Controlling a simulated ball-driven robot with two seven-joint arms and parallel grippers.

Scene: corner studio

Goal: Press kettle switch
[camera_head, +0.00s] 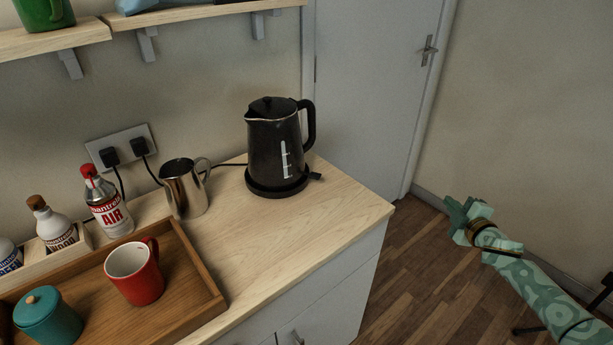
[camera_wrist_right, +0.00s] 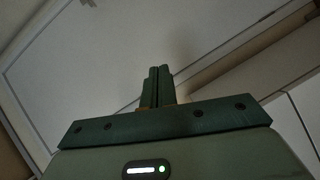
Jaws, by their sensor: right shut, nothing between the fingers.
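The black kettle (camera_head: 272,145) stands upright on its base near the right end of the wooden counter, spout to the left and handle to the right. A small dark switch lever (camera_head: 315,176) sticks out at the lower right of the kettle. My right gripper (camera_head: 457,208) is to the right of the counter, over the floor, well apart from the kettle. Its fingers are shut and empty; they also show together in the right wrist view (camera_wrist_right: 158,84), without the kettle. My left gripper is not in view.
A metal jug (camera_head: 184,188) stands left of the kettle. A wooden tray (camera_head: 190,262) holds a red mug (camera_head: 134,272) and a teal jar (camera_head: 47,317). Several bottles stand by the wall. A shelf (camera_head: 190,18) hangs above. The counter's right front is clear.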

